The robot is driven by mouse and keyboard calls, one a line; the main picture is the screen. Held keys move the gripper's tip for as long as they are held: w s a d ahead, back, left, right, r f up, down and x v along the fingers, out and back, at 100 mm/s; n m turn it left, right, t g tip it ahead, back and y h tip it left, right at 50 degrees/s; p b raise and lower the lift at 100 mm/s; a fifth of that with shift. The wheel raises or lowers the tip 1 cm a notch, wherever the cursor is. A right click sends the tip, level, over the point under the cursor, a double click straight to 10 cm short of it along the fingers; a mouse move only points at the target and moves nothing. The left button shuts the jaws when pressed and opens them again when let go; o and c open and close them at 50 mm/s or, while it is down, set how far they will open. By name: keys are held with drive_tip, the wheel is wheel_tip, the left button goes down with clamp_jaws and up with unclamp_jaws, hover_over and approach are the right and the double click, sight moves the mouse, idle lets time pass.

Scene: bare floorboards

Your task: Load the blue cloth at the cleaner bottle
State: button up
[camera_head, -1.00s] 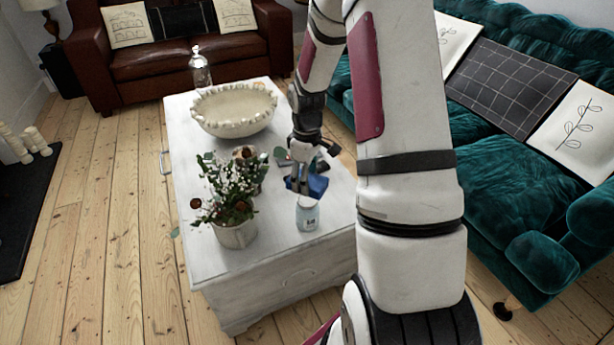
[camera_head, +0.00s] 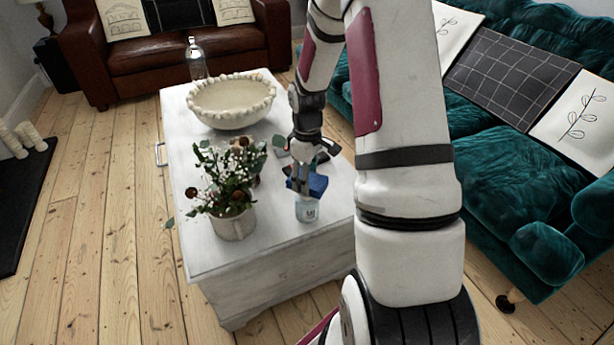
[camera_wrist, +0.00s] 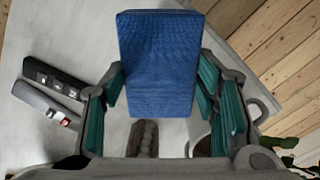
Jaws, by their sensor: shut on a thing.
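The blue cloth (camera_head: 313,184) is a folded block held by my gripper (camera_head: 301,184) above the near right part of the white table. In the wrist view the cloth (camera_wrist: 158,60) sits between the green-padded fingers of my gripper (camera_wrist: 160,92), which are shut on it. A small jar-like bottle with a pale label (camera_head: 307,210) stands upright just below and in front of the cloth, its top partly covered by it. A clear bottle (camera_head: 196,62) stands at the table's far left. I cannot tell for sure which one is the cleaner bottle.
A flower pot (camera_head: 233,224) stands left of the small bottle. A large beaded bowl (camera_head: 231,106) sits farther back on the white table (camera_head: 188,235). A green sofa (camera_head: 487,160) stands to the right.

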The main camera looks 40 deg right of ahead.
drive_tip(key=shift+f, duration=0.55)
idle(1.7)
drive_tip(key=shift+r+p, duration=2.8)
drive_tip(key=shift+r, duration=0.8)
drive_tip(key=s+a+r+m, duration=0.1)
drive_tip(key=a+r+m, duration=0.1)
drive_tip(key=a+r, duration=0.35)
drive_tip(key=a+r+m, duration=0.1)
drive_tip(key=a+r, duration=0.2)
drive_tip(key=a, duration=0.6)
drive_tip(key=s+a+r+m, duration=0.1)
drive_tip(key=a+r+m, duration=0.1)
drive_tip(key=a+r, duration=0.45)
drive_tip(key=r+p, duration=0.1)
drive_tip(key=p, duration=0.4)
drive_tip(key=s+r+p, duration=0.1)
drive_tip(key=p, duration=0.5)
drive_tip(key=s+a+r+p, duration=0.1)
drive_tip(key=r+p, duration=0.1)
drive_tip(key=p, duration=0.3)
drive_tip(key=shift+s, duration=0.2)
